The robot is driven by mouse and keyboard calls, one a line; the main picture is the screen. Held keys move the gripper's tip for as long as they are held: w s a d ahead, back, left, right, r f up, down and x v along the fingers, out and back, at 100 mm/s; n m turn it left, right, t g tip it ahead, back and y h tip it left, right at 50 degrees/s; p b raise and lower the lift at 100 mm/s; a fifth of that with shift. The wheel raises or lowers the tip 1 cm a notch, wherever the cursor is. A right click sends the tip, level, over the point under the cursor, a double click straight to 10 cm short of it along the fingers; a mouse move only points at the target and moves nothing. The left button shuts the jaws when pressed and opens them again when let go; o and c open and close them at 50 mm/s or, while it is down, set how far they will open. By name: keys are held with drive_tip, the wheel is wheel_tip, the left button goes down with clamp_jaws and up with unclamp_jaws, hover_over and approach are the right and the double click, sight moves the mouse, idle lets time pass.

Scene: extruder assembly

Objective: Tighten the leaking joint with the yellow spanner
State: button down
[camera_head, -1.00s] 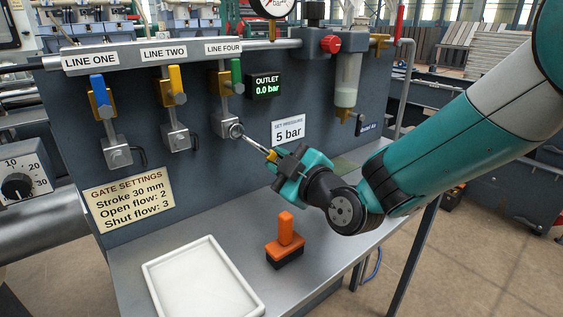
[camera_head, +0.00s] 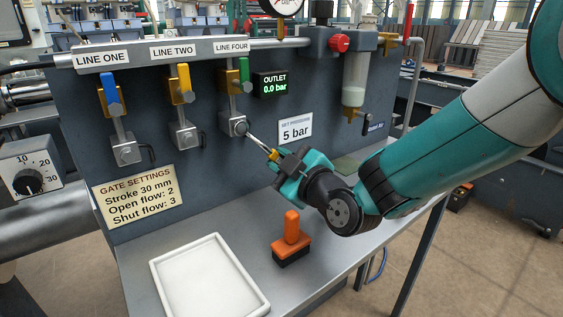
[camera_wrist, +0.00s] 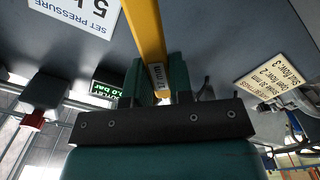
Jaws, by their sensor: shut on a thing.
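The yellow spanner (camera_wrist: 147,35) runs up out of the jaws in the wrist view, with a small size label on its shank. My gripper (camera_wrist: 160,85) is shut on it. In the head view my gripper (camera_head: 278,158) is at the right of the LINE FOUR block, and the thin spanner (camera_head: 260,143) points up and left. Its far end meets or overlaps the lower fitting (camera_head: 235,124) under the green-handled LINE FOUR valve (camera_head: 243,72). I cannot tell whether its jaw is seated around the fitting. No leak is visible.
LINE ONE's blue valve (camera_head: 110,90) and LINE TWO's yellow valve (camera_head: 184,80) are to the left. The outlet display (camera_head: 273,85) reads 0.0 bar. On the bench (camera_head: 190,240) are a white tray (camera_head: 163,290) and an orange-handled tool (camera_head: 291,235).

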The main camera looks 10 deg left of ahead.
drive_tip(key=shift+b+v, duration=0.9)
drive_tip(key=shift+b, duration=0.5)
idle(0.4)
